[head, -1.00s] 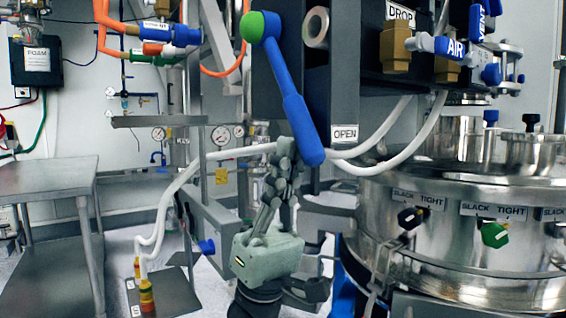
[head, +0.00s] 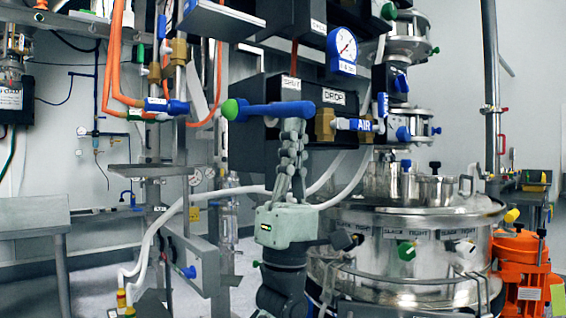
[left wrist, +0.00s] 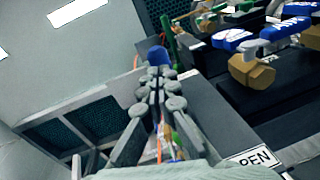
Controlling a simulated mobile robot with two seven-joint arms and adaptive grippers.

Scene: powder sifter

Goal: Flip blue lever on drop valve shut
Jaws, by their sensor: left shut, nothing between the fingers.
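The blue lever (head: 275,110) is on the dark drop valve box in the head view. It lies about level, from its green pivot (head: 233,109) on the left to its free end on the right. A "SHUT" label (head: 291,83) is just above the lever. My left gripper (head: 293,126) is below the lever's free half, fingers pointing up and closed together, with nothing between them. The tips are at or just under the lever; contact is unclear. In the left wrist view a blue lever part (left wrist: 158,56) shows just beyond the closed fingertips. My right gripper is not seen.
A brass fitting with a blue "AIR" handle (head: 355,124) and a "DROP" label (head: 333,97) are right of the lever. A blue-rimmed gauge (head: 342,48) hangs above. The steel sifter (head: 400,250) stands at lower right. White hoses (head: 175,210) run behind my gripper.

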